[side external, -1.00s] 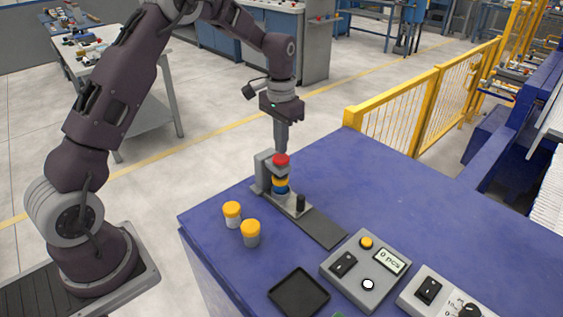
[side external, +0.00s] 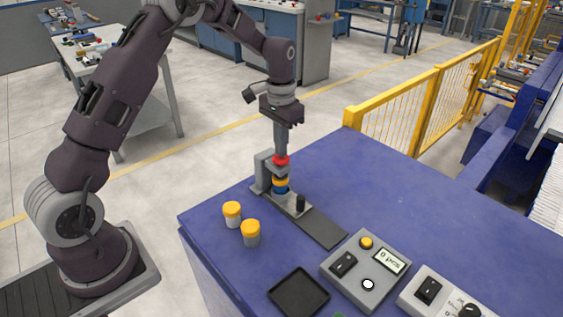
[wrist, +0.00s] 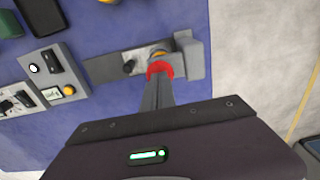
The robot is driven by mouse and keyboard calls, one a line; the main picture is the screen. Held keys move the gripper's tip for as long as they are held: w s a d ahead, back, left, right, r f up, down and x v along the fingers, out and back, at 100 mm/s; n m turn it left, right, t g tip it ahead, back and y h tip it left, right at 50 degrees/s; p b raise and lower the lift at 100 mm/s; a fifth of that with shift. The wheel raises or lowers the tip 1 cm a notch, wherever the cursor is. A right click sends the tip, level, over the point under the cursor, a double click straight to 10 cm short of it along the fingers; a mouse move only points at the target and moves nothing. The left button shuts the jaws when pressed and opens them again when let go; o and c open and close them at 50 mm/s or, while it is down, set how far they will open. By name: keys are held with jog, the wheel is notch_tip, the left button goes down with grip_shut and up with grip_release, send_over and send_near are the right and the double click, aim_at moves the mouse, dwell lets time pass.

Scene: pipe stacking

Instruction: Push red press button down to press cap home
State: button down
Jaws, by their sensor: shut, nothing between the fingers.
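The red press button (side external: 281,160) tops the grey press (side external: 262,170) at the back left of the blue table. Below it, a yellow cap (side external: 280,182) sits on a blue-bodied piece (side external: 280,189) in the press. My gripper (side external: 281,154) is shut, pointing down, with its fingertips at the top of the red button; they appear to touch it. In the wrist view, the red button (wrist: 159,68) shows around the far end of the shut fingers, which hide part of it. The yellow cap (wrist: 158,53) shows just beyond it.
Two yellow-capped jars (side external: 232,214) (side external: 251,232) stand left of the press base. A black handle (side external: 300,203) rises from its grey rail. A counter box (side external: 367,268) reading 0 pcs, a black tray (side external: 299,292) and another control box (side external: 440,295) lie nearer the front.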

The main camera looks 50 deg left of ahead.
jog(key=shift+f, duration=1.2)
dwell(0.3)
jog(key=shift+r, duration=3.55)
jog(key=s+d+r+t, duration=0.2)
jog(key=s+d+r, duration=0.2)
jog(key=s+r, duration=0.35)
jog(key=s+d+r+t, duration=0.1)
jog(key=s+d+r, duration=0.3)
jog(key=s+r, duration=0.4)
jog(key=s+d+f+t, duration=0.1)
jog(key=s, duration=0.7)
jog(key=s+d+f+t, duration=0.1)
jog(key=s+f, duration=0.1)
jog(key=s, duration=0.6)
jog(key=shift+d+t, duration=0.3)
jog(key=shift+d, duration=0.05)
